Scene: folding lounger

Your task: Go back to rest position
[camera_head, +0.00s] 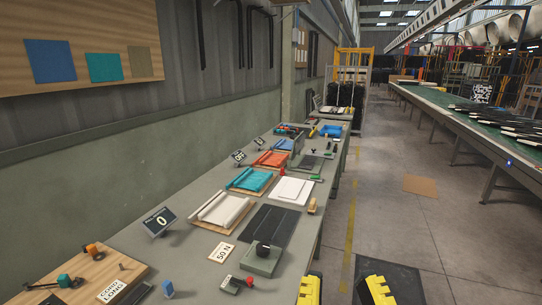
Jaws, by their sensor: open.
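My gripper and arm do not show clearly in this view. Yellow and black parts (377,290) cut off at the bottom edge cannot be told for certain. The long grey workbench (205,258) runs along the wall from lower left into the distance. On it lie a white slatted panel (222,208), a teal one (250,179), an orange-red one (271,159) and a blue one (283,144), at least some on wooden boards. A flat white piece (293,191) lies beside them. No gripper touches any of these things.
A dark mat (268,226) and a grey block with a black knob (263,257) are on the bench's near part. A display reading 0 (159,222) stands near the wall. A conveyor (465,118) runs at right. The aisle floor is mostly clear, with a brown sheet (420,186).

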